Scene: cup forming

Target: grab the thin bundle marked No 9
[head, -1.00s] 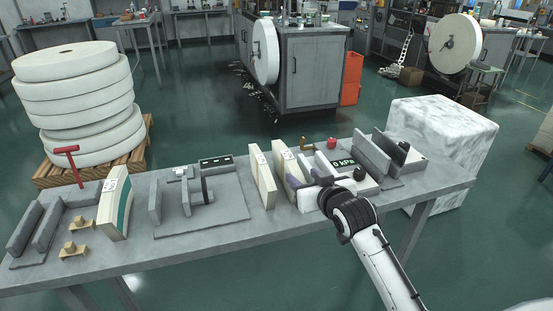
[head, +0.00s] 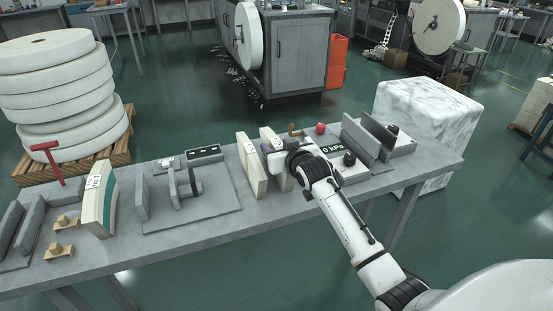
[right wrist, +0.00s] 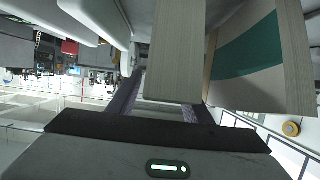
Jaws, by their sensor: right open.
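Two upright cream bundles stand side by side mid-table in the head view: a left one (head: 248,166) and a right one (head: 287,181). Each seems to have a white label on top, too small to read. My right gripper (head: 272,146) is at the right bundle and partly hides it. In the right wrist view the gripper (right wrist: 160,108) is open. A thin pale bundle (right wrist: 177,55) stands between its fingers, nearer the right finger. A bundle with a teal band (right wrist: 255,55) is just beyond that finger. My left gripper is out of view.
A third bundle with a teal stripe (head: 101,205) stands left, near a grey fixture (head: 190,215). A pressure device reading 0 kPa (head: 333,148), a red knob (head: 320,128) and grey upright plates (head: 360,140) crowd the right. The front table edge is clear.

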